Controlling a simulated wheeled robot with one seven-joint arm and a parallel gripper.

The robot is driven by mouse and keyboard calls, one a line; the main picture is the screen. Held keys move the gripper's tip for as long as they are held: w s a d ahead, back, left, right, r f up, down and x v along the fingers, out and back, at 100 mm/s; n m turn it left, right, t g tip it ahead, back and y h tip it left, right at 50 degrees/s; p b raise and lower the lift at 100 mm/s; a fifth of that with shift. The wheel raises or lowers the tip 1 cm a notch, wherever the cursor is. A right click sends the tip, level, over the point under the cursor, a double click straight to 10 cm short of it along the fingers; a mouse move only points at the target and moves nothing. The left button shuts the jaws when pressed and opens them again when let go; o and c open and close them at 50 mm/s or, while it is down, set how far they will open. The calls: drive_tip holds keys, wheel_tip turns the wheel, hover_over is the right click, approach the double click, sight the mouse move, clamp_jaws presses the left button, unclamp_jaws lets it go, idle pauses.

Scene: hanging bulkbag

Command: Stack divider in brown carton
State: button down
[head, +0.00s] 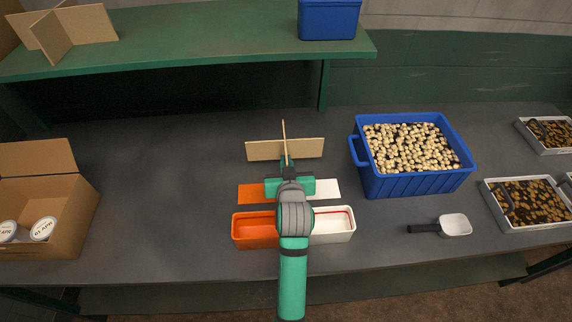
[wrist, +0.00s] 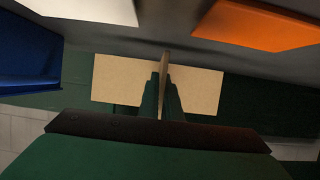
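A tan cross-shaped divider (head: 262,150) is at the middle of the counter in the head view, held at my gripper (head: 286,163). In the wrist view the fingers (wrist: 162,95) close on one panel of the divider (wrist: 205,92), with the crossing panel spreading to both sides. The brown carton (head: 62,220) stands open at the far left of the counter, its back flap up, with white round labelled containers (head: 42,228) inside. A second tan divider (head: 70,28) stands on the green shelf at the upper left.
An orange tub (head: 240,232) and a white tub (head: 340,227) sit under my arm, with orange and white flat pieces behind them. A blue bin (head: 420,183) of pale round items and a scoop (head: 455,225) are on the right. Counter between carton and tubs is clear. The green shelf (head: 200,58) overhangs the back.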

drive_tip(key=f, duration=0.1)
drive_tip(key=w+f, duration=0.1)
drive_tip(key=f, duration=0.1)
drive_tip(key=shift+d+f, duration=0.15)
drive_tip(key=shift+d, duration=0.05)
drive_tip(key=shift+s+a+f, duration=0.1)
drive_tip(key=shift+a+f, duration=0.15)
drive_tip(key=shift+f, duration=0.1)
drive_tip(key=shift+d, duration=0.15)
drive_tip(key=shift+s, duration=0.1)
drive_tip(key=shift+f, duration=0.15)
drive_tip(key=c, duration=2)
unclamp_jaws()
